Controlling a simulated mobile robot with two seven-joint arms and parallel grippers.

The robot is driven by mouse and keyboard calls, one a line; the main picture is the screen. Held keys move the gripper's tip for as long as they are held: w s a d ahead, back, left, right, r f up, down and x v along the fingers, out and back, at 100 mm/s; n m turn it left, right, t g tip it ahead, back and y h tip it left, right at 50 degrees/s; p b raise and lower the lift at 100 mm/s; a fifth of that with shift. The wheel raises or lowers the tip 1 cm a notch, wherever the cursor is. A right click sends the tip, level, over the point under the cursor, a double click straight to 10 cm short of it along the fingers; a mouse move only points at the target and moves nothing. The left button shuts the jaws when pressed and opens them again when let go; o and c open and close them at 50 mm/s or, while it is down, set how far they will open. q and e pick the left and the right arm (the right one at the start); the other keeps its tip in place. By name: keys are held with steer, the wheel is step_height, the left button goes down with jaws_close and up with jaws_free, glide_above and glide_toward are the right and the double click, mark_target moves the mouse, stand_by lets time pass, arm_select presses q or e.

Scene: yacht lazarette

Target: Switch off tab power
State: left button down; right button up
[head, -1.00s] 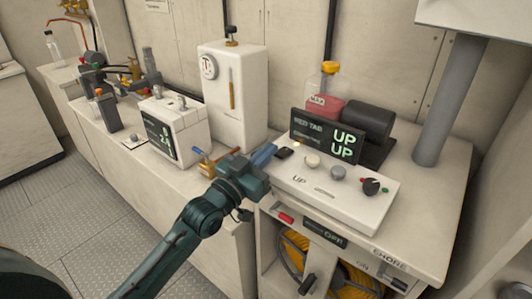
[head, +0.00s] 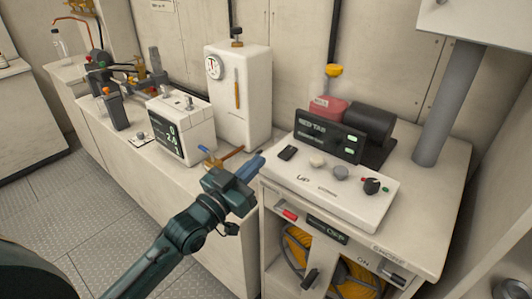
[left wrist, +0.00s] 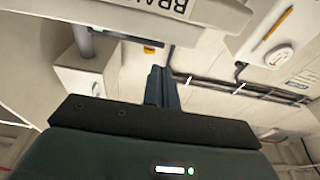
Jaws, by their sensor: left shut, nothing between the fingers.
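The white console (head: 330,200), marked "UP", sits on the right-hand counter. A small black switch (head: 287,153) is at its left end, beside a beige button (head: 317,161), a grey button (head: 340,173) and a black knob (head: 371,186). Behind them the dark "RED TAB" display (head: 328,137) shows two short light marks at its right. My left gripper (head: 250,168) is shut and empty, just left of the console and apart from the black switch. Its dark blue fingers (left wrist: 163,86) also show in the left wrist view. My right gripper is out of view.
Below the console are a red switch (head: 290,214), an "OFF" display (head: 327,230) and a yellow hose reel (head: 295,250). A grey post (head: 449,100) stands at the right. A white box with a readout (head: 181,128) and a tall white cabinet (head: 238,95) stand on the left counter.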

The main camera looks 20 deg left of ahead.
arm_select(q)
steer(key=shift+f+b+v, duration=0.15)
steer(key=shift+f+v, duration=0.05)
steer(key=shift+v, duration=0.75)
steer(key=shift+f+b+v, duration=0.15)
steer(key=shift+f+v, duration=0.05)
steer(key=shift+v, duration=0.8)
steer(key=shift+w, duration=0.1)
steer(key=s+d+f+g+y, duration=0.1)
steer(key=s+d+f+g, duration=0.2)
steer(key=s+f, duration=0.5)
steer(key=s+d+f+n+g+y+p, duration=0.1)
steer(key=s+f+g, duration=0.4)
steer(key=f, duration=0.9)
steer(key=s+d+y, duration=0.1)
steer(key=s+d, duration=0.1)
steer(key=s, duration=0.1)
steer(key=shift+s+d+f+g+y, duration=0.25)
steer(key=shift+d+f+g+y, duration=0.05)
steer(key=shift+f, duration=0.05)
